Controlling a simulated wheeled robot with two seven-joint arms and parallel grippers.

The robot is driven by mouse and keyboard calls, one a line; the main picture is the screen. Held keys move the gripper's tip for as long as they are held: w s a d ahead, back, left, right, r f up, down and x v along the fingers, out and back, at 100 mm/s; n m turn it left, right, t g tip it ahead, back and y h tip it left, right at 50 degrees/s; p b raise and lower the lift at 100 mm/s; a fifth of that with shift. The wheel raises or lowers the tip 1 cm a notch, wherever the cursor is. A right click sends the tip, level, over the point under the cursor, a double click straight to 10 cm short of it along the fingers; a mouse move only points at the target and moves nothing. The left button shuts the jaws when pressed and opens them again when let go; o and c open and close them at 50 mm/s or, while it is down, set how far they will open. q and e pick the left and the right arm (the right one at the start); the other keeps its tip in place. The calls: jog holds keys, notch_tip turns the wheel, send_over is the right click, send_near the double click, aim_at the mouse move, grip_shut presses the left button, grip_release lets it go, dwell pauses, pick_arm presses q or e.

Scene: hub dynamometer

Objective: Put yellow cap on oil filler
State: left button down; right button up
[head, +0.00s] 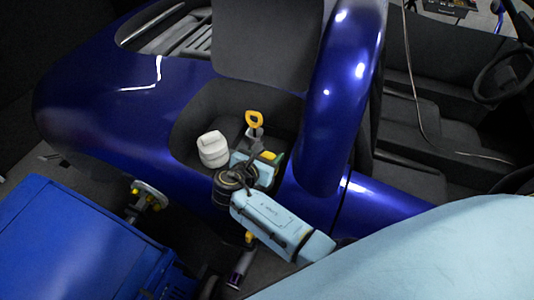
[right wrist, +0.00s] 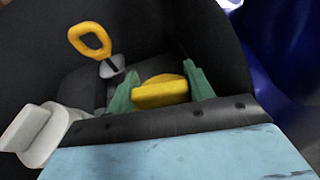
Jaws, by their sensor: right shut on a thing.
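The yellow cap (right wrist: 162,92) is between the green fingertips of my right gripper (right wrist: 161,88) in the right wrist view. The gripper is shut on it. In the head view my right gripper (head: 268,165) is in the car's open bay, and a bit of the yellow cap (head: 271,156) shows by the fingers. I cannot make out the oil filler's opening; the gripper and cap may hide it. I cannot tell whether the cap touches anything below. My left gripper is not in view.
A yellow loop handle (head: 253,118) stands just behind the gripper. A white capped container (head: 213,149) stands close on its left. Glossy blue bodywork (head: 341,90) rises on the right of the bay. A blue cabinet (head: 75,245) is at the lower left.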

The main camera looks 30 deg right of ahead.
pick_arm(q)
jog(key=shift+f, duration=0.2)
pick_arm(e)
jog(key=shift+f, duration=0.35)
jog(key=o, duration=0.7)
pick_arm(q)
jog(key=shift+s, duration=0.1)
pick_arm(e)
jog(key=p+v, duration=0.2)
jog(key=v, duration=0.1)
jog(key=shift+r, duration=0.1)
jog(key=shift+s+a+r, duration=0.1)
jog(key=shift+s+a, duration=0.05)
jog(key=shift+a, duration=0.05)
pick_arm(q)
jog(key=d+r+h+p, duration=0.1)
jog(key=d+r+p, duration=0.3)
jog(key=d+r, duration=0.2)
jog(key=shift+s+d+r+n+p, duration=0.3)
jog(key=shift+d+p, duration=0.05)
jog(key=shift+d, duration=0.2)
pick_arm(e)
jog(key=v, duration=0.7)
jog(key=shift+s+a, duration=0.2)
